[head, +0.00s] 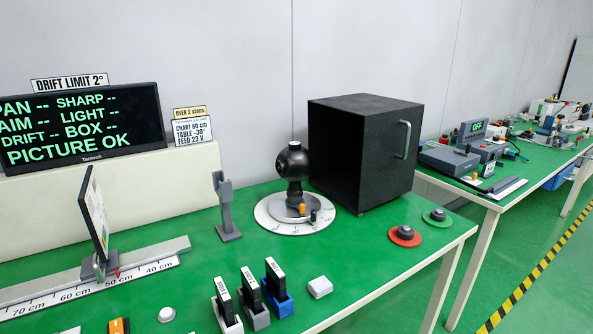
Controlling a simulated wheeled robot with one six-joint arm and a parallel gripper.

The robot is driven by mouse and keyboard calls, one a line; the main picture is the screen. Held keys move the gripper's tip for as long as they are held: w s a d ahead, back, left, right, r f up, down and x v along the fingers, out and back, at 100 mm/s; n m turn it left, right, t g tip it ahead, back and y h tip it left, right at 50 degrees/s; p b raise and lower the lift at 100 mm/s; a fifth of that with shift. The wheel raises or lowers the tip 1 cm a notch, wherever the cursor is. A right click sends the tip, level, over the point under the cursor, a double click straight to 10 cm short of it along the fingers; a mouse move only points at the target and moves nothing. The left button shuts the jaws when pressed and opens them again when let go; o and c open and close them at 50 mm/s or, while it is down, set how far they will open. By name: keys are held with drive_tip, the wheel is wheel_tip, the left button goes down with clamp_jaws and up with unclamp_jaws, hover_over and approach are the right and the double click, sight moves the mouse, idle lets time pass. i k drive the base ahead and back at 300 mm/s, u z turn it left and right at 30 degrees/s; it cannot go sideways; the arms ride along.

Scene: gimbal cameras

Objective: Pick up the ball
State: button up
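A black round ball-shaped head (293,161) sits on a dark stem above a pale round turntable (270,217) on the green bench. A dark lens-like disc shows on its face. An orange knob and a black knob stand on the turntable. I cannot tell whether this round head is the ball named in the task. A small white rounded thing (166,315) lies near the front edge of the picture, and its full shape is unclear. My gripper is not in view.
A black box (365,150) with a handle stands behind the turntable. A grey post (226,205) stands left of it. Small upright holders (251,295) stand in front. Red (405,236) and green (437,217) round pads lie at right. Another bench (500,200) stands beyond a gap.

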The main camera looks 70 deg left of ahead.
sight(294, 163)
drive_tip(key=u, duration=0.6)
drive_tip(key=i, duration=1.15)
drive_tip(key=u, duration=1.05)
